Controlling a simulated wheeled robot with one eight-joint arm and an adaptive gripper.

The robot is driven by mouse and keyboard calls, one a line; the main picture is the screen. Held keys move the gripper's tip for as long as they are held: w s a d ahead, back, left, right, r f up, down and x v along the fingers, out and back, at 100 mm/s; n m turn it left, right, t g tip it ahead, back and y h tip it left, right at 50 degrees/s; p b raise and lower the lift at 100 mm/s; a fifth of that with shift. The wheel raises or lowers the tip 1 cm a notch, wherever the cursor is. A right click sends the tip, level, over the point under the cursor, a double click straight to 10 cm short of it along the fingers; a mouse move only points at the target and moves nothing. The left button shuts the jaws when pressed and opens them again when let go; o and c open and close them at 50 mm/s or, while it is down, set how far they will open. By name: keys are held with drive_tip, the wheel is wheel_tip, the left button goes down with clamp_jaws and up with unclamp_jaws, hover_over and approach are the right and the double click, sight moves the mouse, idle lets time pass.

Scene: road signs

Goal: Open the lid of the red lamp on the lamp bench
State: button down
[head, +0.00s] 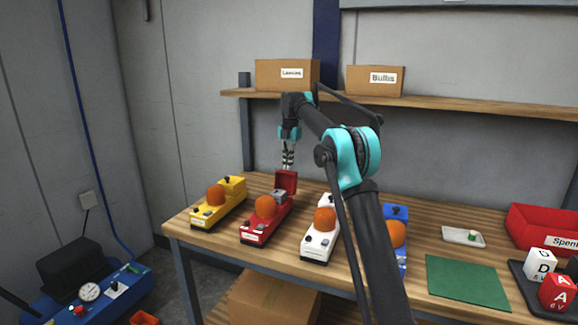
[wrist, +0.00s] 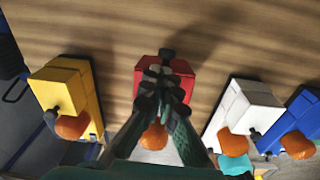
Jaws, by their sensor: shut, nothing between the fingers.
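The red lamp (head: 257,227) stands on the wooden lamp bench (head: 190,228), with an orange dome on its front part. Its red lid (head: 286,181) is raised at the back, and a grey part shows in the opened compartment. My gripper (head: 287,166) is shut and empty, pointing down just above the raised lid. In the wrist view the shut fingers (wrist: 163,76) overlap the red lid (wrist: 183,84), with a black knob at its far edge. I cannot tell whether the fingers touch the lid.
A yellow lamp (head: 231,189) stands left of the red one, a white lamp (head: 317,246) and a blue lamp (head: 395,212) to its right. Farther right are a green mat (head: 467,283), a small tray (head: 452,238) and a red bin (head: 540,227). A shelf with cartons (head: 287,75) runs above.

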wheel_tip(320, 180, up, 7)
drive_tip(key=shift+w+d, duration=0.25)
drive_tip(key=shift+d, duration=0.2)
idle(0.4)
